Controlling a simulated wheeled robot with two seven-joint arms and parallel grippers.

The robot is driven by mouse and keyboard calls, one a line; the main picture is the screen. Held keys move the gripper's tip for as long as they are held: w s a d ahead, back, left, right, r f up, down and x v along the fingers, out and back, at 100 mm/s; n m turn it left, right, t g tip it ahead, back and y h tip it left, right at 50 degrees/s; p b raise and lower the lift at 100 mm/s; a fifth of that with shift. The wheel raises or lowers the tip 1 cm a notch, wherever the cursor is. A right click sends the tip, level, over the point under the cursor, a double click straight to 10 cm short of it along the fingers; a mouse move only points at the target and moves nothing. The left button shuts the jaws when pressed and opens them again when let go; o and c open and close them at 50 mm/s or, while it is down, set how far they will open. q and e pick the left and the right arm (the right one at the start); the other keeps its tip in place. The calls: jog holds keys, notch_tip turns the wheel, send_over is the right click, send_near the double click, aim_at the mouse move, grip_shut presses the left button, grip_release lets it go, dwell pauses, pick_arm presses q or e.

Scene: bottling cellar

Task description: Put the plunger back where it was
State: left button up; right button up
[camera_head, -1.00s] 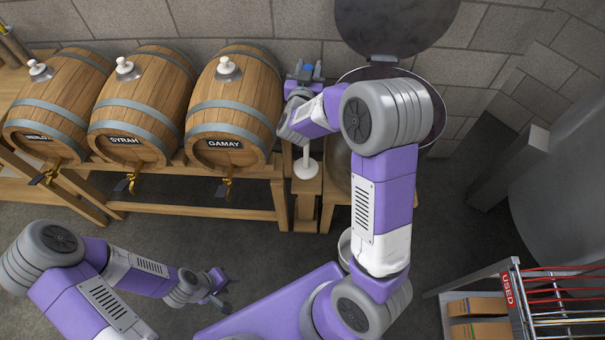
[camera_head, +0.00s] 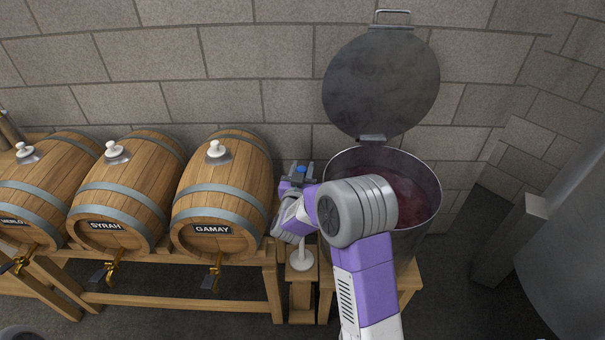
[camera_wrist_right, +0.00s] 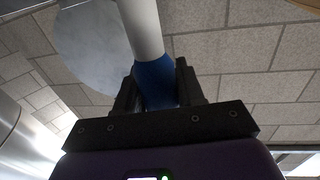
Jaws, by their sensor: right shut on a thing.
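The plunger has a white shaft (camera_wrist_right: 142,28) with a blue grip section (camera_wrist_right: 155,80), as the right wrist view shows. In the head view its white disc end (camera_head: 302,259) hangs low over or rests on a narrow wooden stand (camera_head: 302,293); I cannot tell if they touch. My right gripper (camera_head: 299,172) is shut on the blue section above the stand, between the Gamay barrel and the steel vat. My wrist hides much of the shaft. The steel vat (camera_head: 427,222) holds dark red liquid, and its round lid (camera_head: 381,85) stands open. My left gripper is out of view.
The Gamay barrel (camera_head: 224,190) stands close left of the plunger on a wooden rack (camera_head: 180,303), with the Syrah barrel (camera_head: 125,195) and another barrel (camera_head: 45,190) farther left. A stone wall is close behind. A large grey tank (camera_head: 570,250) stands at the right.

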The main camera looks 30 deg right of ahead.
jog(key=shift+r, duration=0.1)
jog(key=o, duration=1.1)
jog(key=shift+f, duration=0.2)
